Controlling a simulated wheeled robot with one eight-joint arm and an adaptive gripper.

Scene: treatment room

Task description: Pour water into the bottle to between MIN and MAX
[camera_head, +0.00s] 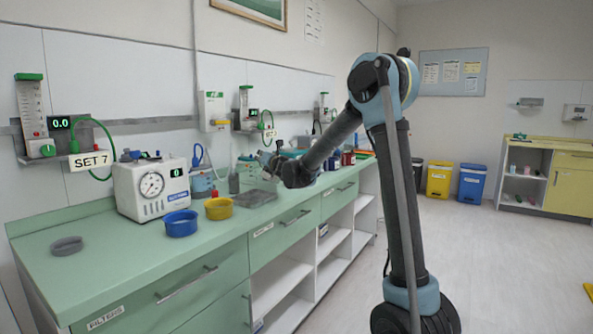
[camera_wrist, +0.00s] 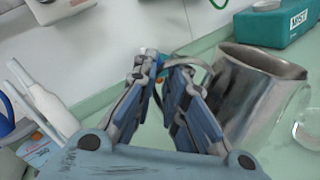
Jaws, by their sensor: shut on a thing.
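In the wrist view a shiny metal jug (camera_wrist: 245,95) stands out at the right, tilted in the picture. My gripper (camera_wrist: 163,68) is at its left side, with the fingers closed on its curved metal handle. I cannot see any water in the jug. In the head view my gripper (camera_head: 272,160) is over the back part of the green counter, and the jug is not clear there. A clear rounded thing (camera_wrist: 307,130) shows at the right edge of the wrist view, too cut off to tell if it is the bottle. No MIN or MAX marks are readable.
A white bottle with a nozzle (camera_wrist: 48,105) and a teal MIST box (camera_wrist: 280,22) show nearby. The front left counter is mostly clear.

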